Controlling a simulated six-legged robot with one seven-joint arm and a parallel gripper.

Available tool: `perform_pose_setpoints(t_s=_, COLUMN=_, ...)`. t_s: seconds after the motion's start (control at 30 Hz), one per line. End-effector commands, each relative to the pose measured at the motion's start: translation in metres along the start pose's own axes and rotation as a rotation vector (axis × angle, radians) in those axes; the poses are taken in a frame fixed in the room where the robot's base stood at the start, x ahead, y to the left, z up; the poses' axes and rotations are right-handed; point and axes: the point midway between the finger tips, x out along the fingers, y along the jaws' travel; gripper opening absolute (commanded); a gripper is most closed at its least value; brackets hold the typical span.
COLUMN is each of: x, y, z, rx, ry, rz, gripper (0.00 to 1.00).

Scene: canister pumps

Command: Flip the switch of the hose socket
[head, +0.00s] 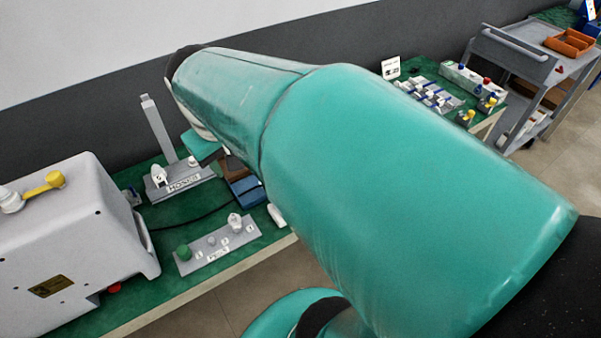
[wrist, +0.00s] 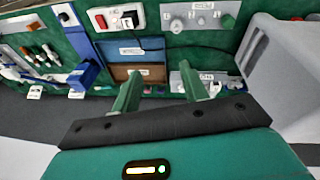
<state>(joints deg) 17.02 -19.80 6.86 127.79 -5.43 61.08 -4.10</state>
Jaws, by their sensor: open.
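A white socket block (wrist: 117,18) with a red switch (wrist: 99,19) and a black plug lies on the green table at the top of the wrist view. Its small label is too blurred to read, so I cannot confirm it is the hose socket. In the head view a white end (head: 277,215) of it shows beside my arm. My gripper (wrist: 158,75) is open and empty, its two green fingers apart over the table near a brown box, away from the socket block. In the head view my arm hides most of the fingers.
A blue box (wrist: 130,49) and brown box (wrist: 124,71) lie between gripper and socket block. A grey plate (head: 217,247) with a green knob is beside them. A labelled plate (head: 180,184) has an upright grey post. A big grey machine (head: 75,240) stands left.

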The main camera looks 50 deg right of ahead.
Motion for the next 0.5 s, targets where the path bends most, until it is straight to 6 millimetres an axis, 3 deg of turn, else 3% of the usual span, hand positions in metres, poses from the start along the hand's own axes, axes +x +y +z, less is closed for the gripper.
perform_pose_setpoints(t_s=0.2, x=0.039, y=0.054, z=-0.032, rx=0.030, ry=-0.200, rz=0.014, gripper=0.44)
perform_pose_setpoints(t_s=0.5, x=0.109, y=0.139, z=-0.049, rx=0.078, ry=-0.437, rz=-0.054, gripper=0.44)
